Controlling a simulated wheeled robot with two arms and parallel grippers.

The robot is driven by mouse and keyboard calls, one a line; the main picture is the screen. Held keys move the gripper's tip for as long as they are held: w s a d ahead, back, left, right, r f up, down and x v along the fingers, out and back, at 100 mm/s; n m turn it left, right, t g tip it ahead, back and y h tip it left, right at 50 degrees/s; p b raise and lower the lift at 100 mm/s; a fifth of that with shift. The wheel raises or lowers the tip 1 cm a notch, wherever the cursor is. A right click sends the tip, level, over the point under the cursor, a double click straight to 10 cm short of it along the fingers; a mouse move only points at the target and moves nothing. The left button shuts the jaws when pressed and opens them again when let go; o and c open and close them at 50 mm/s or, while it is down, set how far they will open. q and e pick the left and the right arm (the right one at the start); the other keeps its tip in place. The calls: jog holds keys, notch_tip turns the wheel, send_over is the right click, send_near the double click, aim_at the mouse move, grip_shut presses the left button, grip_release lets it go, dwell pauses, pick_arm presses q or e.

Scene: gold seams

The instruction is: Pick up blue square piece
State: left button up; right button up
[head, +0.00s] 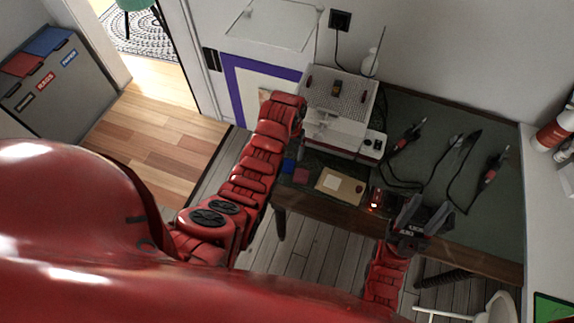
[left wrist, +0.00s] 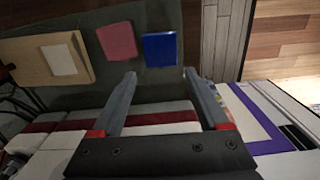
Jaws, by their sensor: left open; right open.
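The blue square piece (left wrist: 159,49) lies flat on the dark table, just beyond my left fingertips in the left wrist view. It shows small beside my left arm in the head view (head: 288,166). My left gripper (left wrist: 159,75) is open and empty, its two fingers spread on either side of the line to the blue piece. In the head view its fingers are hidden behind my arm. My right gripper (head: 424,211) is open and empty over the front edge of the table.
A pink square piece (left wrist: 117,41) lies just left of the blue one. A wooden board with a pale card (left wrist: 62,59) lies farther left. A white-and-red machine (head: 338,132) stands behind the pieces. Soldering tools with cables (head: 408,137) lie on the table's right half.

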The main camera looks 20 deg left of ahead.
aim_at(289, 160)
pick_arm(q)
jog(key=shift+s+f+p, duration=0.1)
jog(key=shift+f+p, duration=0.15)
jog(key=shift+p, duration=0.1)
notch_tip(289, 160, down, 3)
jog(key=shift+a+r+p, duration=0.1)
jog(key=shift+a+p, duration=0.05)
jog(key=shift+p, duration=0.55)
jog(key=shift+f, duration=0.75)
jog(key=c, duration=1.2)
jog(key=shift+r, duration=0.2)
